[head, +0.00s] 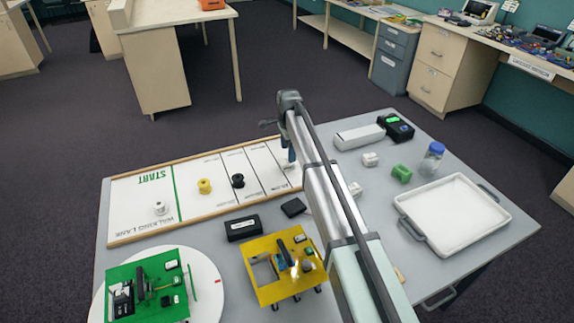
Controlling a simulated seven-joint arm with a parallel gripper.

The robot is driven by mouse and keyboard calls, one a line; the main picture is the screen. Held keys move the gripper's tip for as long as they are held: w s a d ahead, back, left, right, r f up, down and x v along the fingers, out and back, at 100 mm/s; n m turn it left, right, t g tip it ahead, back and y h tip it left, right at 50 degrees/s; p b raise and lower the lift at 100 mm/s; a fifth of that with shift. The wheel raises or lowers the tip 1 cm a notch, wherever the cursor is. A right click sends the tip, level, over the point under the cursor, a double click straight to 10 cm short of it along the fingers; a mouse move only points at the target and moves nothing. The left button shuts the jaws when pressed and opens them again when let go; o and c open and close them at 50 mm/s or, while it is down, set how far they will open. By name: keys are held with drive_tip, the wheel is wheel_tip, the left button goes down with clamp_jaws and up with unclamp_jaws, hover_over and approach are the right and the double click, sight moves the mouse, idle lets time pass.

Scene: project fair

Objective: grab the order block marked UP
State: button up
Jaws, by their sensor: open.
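No lettering that reads UP is legible, so I cannot tell which block is the one marked UP. Small blocks stand right of my arm: a white block (370,159), a green block (401,173) and another white block (355,189), partly hidden by my arm. A black block (243,228) with a pale label and a smaller dark block (293,207) lie left of my arm. My gripper (291,156) is partly seen past my arm link, over the right end of the white lane board. It is open, and no held object shows.
The white lane board (128,205) carries white, yellow and black spools. A yellow device (267,290) and a green device (118,275) stand in front. A white tray (452,238), a lidded jar (432,158), a white box (359,136) and a black device (396,127) stand right.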

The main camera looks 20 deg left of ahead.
sight(287, 164)
drive_tip(key=shift+w+a+f, duration=0.1)
drive_tip(key=shift+a+f, duration=0.1)
drive_tip(key=shift+f, duration=1.45)
drive_tip(key=shift+w+a+f, duration=0.1)
drive_tip(key=shift+a+f, duration=0.05)
drive_tip(key=shift+f, duration=1.45)
drive_tip(key=c, duration=1.1)
